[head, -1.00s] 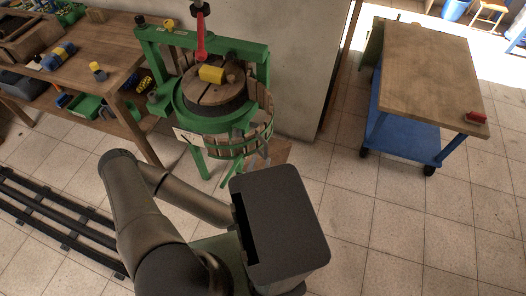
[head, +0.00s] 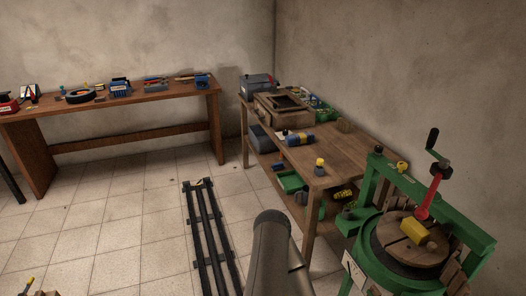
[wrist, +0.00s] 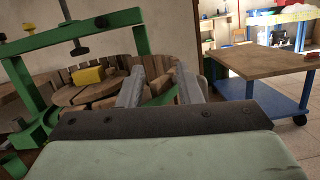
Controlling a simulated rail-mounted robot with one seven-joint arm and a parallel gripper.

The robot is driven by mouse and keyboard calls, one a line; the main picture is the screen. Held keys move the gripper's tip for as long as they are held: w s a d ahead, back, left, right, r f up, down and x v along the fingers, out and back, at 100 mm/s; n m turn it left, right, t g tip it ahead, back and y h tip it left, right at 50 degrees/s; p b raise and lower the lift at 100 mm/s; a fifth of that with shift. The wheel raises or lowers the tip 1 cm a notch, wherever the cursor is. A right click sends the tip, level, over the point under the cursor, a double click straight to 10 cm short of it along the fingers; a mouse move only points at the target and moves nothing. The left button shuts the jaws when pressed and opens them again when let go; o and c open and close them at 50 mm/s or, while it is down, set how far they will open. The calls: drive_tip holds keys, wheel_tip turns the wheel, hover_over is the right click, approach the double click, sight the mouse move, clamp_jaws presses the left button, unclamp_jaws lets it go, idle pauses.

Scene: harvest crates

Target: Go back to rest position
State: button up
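My gripper (wrist: 159,72) shows in the wrist view, with two grey fingers apart and nothing visible between them. It is in front of the fruit press, whose green frame (wrist: 143,32) and round wooden top show beyond and left of the fingers. I cannot tell whether it touches the press. In the head view the gripper is out of frame. One dark link of my arm rises at the bottom centre there.
In the head view, the green press (head: 480,238) stands at the right, with a yellow block (head: 414,231) on its lid. A cluttered wooden workbench (head: 318,172) is beside it. Floor rails (head: 208,240) run centrally. Another bench (head: 150,103) stands at the back left. The wrist view shows a blue-legged table (wrist: 262,62).

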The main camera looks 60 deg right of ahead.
drive_tip(key=w+r+m+g+y, duration=0.45)
drive_tip(key=w+r+m, duration=0.35)
drive_tip(key=w, duration=0.2)
drive_tip(key=w+a+r+m+t+y, duration=0.25)
drive_tip(key=w+a+t+y, duration=0.2)
drive_tip(key=w+a, duration=0.65)
drive_tip(key=w+a+r+m+t+y, duration=0.2)
drive_tip(key=w+a+r+t+y, duration=0.3)
drive_tip(key=w+a, duration=0.65)
drive_tip(key=w+a+r+n+t+y, duration=0.1)
drive_tip(key=w+a+r+t, duration=0.25)
drive_tip(key=a, duration=0.25)
drive_tip(key=w+a+r+n+t+y, duration=0.1)
drive_tip(key=w+a+r+n+t, duration=0.1)
drive_tip(key=w+a+t, duration=0.3)
wheel_tip(320, 180, up, 11)
drive_tip(key=s+a+p, duration=0.1)
drive_tip(key=a+p, duration=0.1)
drive_tip(key=p, duration=0.7)
wheel_tip(320, 180, down, 31)
drive_tip(key=g+b, duration=0.1)
drive_tip(key=b, duration=2.6)
drive_tip(key=shift+d, duration=0.4)
